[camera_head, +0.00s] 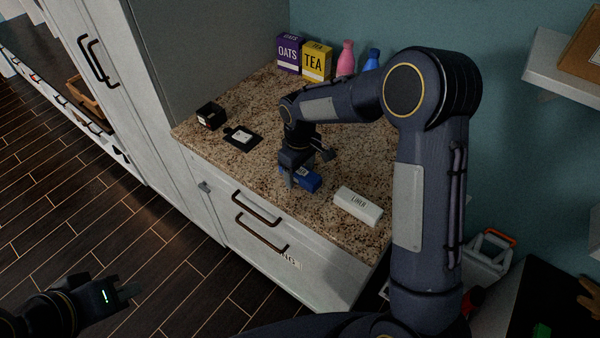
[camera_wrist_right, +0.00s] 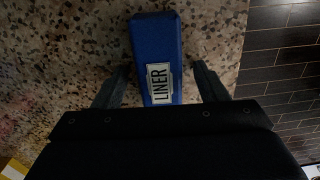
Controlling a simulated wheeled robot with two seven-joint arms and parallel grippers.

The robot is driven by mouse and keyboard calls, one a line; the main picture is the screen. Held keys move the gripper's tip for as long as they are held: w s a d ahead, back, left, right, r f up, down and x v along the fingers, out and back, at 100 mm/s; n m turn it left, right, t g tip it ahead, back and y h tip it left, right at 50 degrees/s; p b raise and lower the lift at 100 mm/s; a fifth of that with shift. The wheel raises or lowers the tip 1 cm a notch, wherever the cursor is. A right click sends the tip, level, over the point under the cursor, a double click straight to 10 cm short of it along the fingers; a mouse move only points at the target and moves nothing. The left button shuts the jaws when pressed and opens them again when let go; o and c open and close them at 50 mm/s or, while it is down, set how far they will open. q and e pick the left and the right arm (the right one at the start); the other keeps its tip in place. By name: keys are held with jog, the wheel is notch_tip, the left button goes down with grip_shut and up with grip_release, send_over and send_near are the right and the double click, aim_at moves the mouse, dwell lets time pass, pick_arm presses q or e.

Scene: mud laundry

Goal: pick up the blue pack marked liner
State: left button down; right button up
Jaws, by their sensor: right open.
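The blue pack marked liner (camera_head: 306,181) lies on the speckled countertop near its front edge. In the right wrist view the blue pack (camera_wrist_right: 156,50) shows its white LINER label facing the camera. My right gripper (camera_head: 297,180) is over the pack's left part in the head view. In the right wrist view the right gripper (camera_wrist_right: 155,88) is open, with one finger on each side of the labelled end, and gaps show beside the pack. The gripper hides part of the pack in the head view. My left gripper (camera_head: 124,292) is low at the left, above the floor, away from the counter.
The OATS box (camera_head: 289,54), TEA box (camera_head: 317,62) and pink bottle (camera_head: 346,59) stand at the back.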

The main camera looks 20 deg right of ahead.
jog(key=c, duration=1)
jog(key=shift+c, duration=0.2)
jog(key=shift+r, duration=0.15)
